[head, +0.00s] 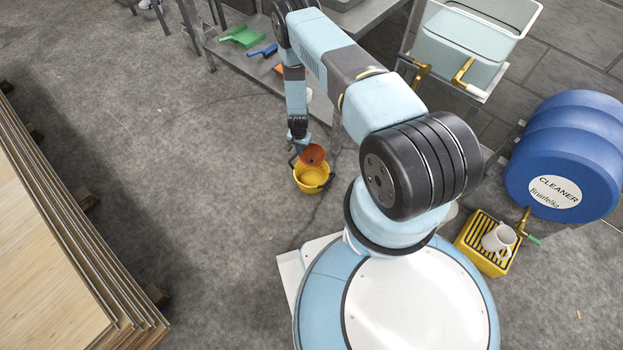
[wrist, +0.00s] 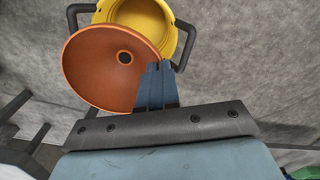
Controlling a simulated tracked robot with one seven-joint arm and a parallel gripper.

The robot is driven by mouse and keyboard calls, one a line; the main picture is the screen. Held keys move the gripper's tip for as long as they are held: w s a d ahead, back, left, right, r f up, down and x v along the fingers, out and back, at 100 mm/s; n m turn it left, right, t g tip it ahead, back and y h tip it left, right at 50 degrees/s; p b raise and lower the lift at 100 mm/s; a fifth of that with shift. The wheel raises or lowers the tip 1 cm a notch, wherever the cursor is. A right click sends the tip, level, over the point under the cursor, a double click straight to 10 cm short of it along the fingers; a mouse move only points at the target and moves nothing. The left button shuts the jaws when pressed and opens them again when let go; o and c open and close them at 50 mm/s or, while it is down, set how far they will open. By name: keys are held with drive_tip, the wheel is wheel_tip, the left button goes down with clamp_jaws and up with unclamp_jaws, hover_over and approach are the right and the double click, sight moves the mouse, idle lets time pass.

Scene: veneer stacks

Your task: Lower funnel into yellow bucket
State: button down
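The orange funnel (head: 313,154) shows at the far side of the yellow bucket (head: 311,184) in the head view. In the wrist view the funnel (wrist: 100,72) is wide side toward the camera, with its dark hole visible. It covers the lower left of the bucket (wrist: 181,42) and looks nearer to the camera than the bucket's rim. My gripper (wrist: 158,70) has its blue fingers together at the funnel's right rim and holds it there. In the head view my gripper (head: 301,149) is just left of the funnel. The funnel's spout is hidden.
The bucket has dark handles at its sides and stands on the grey floor (head: 240,235). A metal bench with a green dustpan (head: 243,36) and blue brush (head: 263,51) is behind. Veneer stacks (head: 50,240) stand left; a blue cleaner drum (head: 565,150) is right.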

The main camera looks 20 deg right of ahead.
wheel_tip(320, 180, down, 12)
idle(2.6)
drive_tip(key=shift+f, duration=2.3)
idle(2.0)
drive_tip(key=shift+f, duration=0.15)
drive_tip(key=c, duration=1.8)
unclamp_jaws()
